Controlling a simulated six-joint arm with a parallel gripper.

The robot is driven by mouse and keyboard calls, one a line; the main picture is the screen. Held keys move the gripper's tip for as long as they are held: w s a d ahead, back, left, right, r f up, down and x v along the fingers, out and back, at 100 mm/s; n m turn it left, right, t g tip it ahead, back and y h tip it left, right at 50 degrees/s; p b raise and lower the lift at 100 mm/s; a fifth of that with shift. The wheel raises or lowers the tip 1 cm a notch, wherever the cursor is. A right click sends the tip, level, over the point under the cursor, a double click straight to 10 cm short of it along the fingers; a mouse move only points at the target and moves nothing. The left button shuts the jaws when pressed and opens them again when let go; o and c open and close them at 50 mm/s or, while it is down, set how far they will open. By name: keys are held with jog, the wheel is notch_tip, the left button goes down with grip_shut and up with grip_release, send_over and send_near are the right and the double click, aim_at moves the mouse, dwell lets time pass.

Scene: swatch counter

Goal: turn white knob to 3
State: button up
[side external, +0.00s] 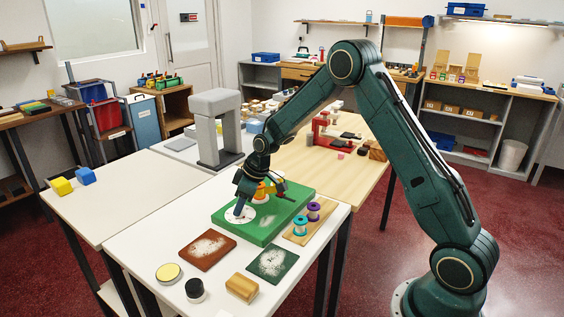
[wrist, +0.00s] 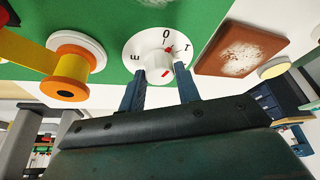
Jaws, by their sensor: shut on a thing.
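The white knob (wrist: 158,68) sits on a round white dial plate (wrist: 134,42) fixed to a green board (side external: 262,230). In the wrist view the numerals 0, 1 and 3 show; the part of the dial nearest my gripper is hidden. Red marks on the knob and at its foot seem to point between 0 and 1. My gripper (wrist: 160,92) has its two blue fingers on either side of the knob and is shut on it. In the side view my gripper (side external: 240,210) points down onto the dial, mostly covering the knob.
An orange spool-like part (wrist: 68,88) with a yellow arm stands beside the dial. A rack with purple and teal spools (side external: 301,233) is right of the board. A brown swatch (side external: 207,250), green swatch (side external: 272,263) and wooden block (side external: 241,288) lie in front.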

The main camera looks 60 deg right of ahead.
jog(key=m, duration=0.1)
jog(key=m+h, duration=0.1)
jog(key=m, duration=0.1)
jog(key=shift+s+a+m, duration=0.1)
jog(key=shift+a+m, duration=0.1)
jog(key=shift+m, duration=0.1)
jog(key=m, duration=0.1)
jog(key=m+h, duration=0.1)
jog(key=m, duration=0.1)
jog(key=shift+a+m+t+h, duration=0.1)
jog(key=shift+m+t+h, duration=0.2)
jog(key=m+h, duration=0.1)
jog(key=m, duration=0.2)
jog(key=m+g+h, duration=0.1)
jog(key=m, duration=0.2)
jog(key=shift+a, duration=0.1)
jog(key=m, duration=0.2)
jog(key=m+g+h, duration=0.1)
jog(key=m, duration=0.1)
jog(key=m+g, duration=0.1)
jog(key=m, duration=0.1)
jog(key=shift+w+a+m, duration=0.1)
jog(key=shift+w+m, duration=0.2)
jog(key=shift+m, duration=0.1)
jog(key=m+g, duration=0.1)
jog(key=m, duration=0.2)
jog(key=m+g, duration=0.1)
jog(key=m, duration=0.2)
jog(key=shift+w+g, duration=0.1)
jog(key=shift+g, duration=0.3)
